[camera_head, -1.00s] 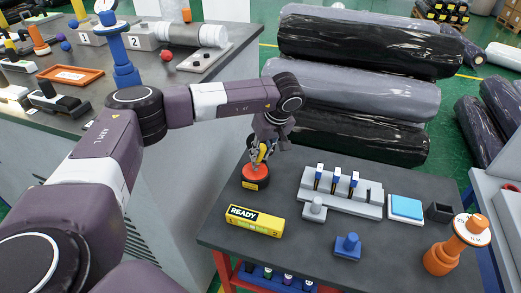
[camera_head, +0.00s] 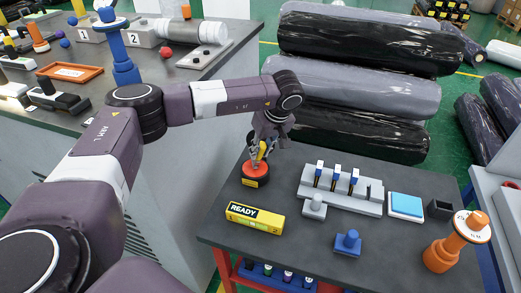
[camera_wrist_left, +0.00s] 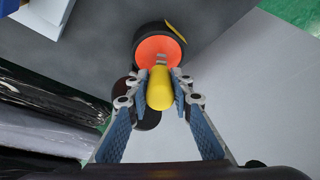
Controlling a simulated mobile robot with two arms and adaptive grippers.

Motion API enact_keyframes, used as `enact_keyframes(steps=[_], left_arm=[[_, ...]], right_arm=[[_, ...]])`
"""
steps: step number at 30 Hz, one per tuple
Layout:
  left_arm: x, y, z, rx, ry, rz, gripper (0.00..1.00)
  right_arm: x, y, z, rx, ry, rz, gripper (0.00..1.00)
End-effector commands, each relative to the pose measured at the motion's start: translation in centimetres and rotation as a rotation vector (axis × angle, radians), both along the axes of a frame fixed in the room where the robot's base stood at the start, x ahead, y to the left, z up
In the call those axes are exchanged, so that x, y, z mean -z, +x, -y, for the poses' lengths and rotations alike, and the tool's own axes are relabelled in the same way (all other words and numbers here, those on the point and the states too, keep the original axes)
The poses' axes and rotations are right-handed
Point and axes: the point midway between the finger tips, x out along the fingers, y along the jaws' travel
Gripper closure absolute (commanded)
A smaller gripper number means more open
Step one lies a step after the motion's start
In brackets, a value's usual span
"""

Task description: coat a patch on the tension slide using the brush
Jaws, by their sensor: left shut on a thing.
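My left gripper (camera_head: 262,150) is over the near table's back left corner, just above a round black pot with an orange-red top (camera_head: 255,174). Its fingers are shut on a yellow handle, taken to be the brush (camera_head: 263,149). The left wrist view shows the yellow handle (camera_wrist_left: 160,88) between the fingertips, with the orange-red top (camera_wrist_left: 160,47) just beyond. The brush's lower end is hidden; I cannot tell whether it is in the pot. I cannot tell for certain which thing is the tension slide. My right gripper is not in view.
A yellow READY box (camera_head: 255,217), a grey slotted block (camera_head: 341,192), a blue-topped pad (camera_head: 406,206), a small black bin (camera_head: 439,209) and an orange stand (camera_head: 443,255) occupy the table. A second bench (camera_head: 120,110) is at left. Wrapped rolls (camera_head: 350,90) lie behind.

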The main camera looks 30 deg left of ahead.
Motion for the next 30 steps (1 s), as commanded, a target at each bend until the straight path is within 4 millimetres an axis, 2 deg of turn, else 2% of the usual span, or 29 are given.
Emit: enact_keyframes(steps=[30], left_arm=[[0.78, 0.01, 0.01, 0.000, 0.000, 0.000, 1.00]], right_arm=[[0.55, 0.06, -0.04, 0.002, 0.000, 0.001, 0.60]])
